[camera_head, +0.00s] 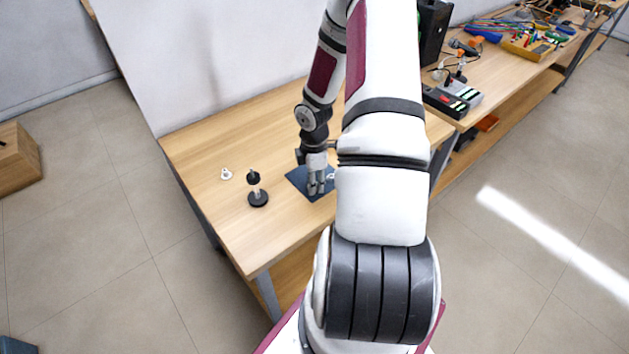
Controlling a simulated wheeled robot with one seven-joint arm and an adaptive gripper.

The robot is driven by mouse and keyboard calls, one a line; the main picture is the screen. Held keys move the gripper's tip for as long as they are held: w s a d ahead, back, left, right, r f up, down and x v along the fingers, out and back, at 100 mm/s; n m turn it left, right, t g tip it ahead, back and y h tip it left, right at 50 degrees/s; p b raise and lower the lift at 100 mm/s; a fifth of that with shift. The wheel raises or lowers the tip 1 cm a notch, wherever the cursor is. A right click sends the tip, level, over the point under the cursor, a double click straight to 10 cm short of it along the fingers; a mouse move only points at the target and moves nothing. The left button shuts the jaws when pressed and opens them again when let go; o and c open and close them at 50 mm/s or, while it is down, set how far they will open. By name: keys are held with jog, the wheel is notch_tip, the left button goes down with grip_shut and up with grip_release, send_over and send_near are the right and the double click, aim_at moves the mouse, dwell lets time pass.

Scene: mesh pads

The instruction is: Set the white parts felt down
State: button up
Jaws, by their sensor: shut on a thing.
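My gripper (316,190) is at the end of the arm, pointing down over the dark blue pad (298,175) on the wooden table. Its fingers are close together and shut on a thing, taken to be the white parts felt. The felt cannot be made out clearly between the fingers at this size. A small pale ring-like piece (330,176) shows at the pad's right side, partly hidden by my arm. I cannot tell whether the fingertips touch the pad.
A small white ring-shaped part (226,174) lies on the table (205,145) left of the pad. The table's front left is bare. A second bench with tools (540,40) is at the right.

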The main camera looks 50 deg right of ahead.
jog(key=shift+f, duration=0.15)
jog(key=o, duration=0.7)
notch_tip(320, 180, up, 12)
jog(key=shift+r, duration=0.25)
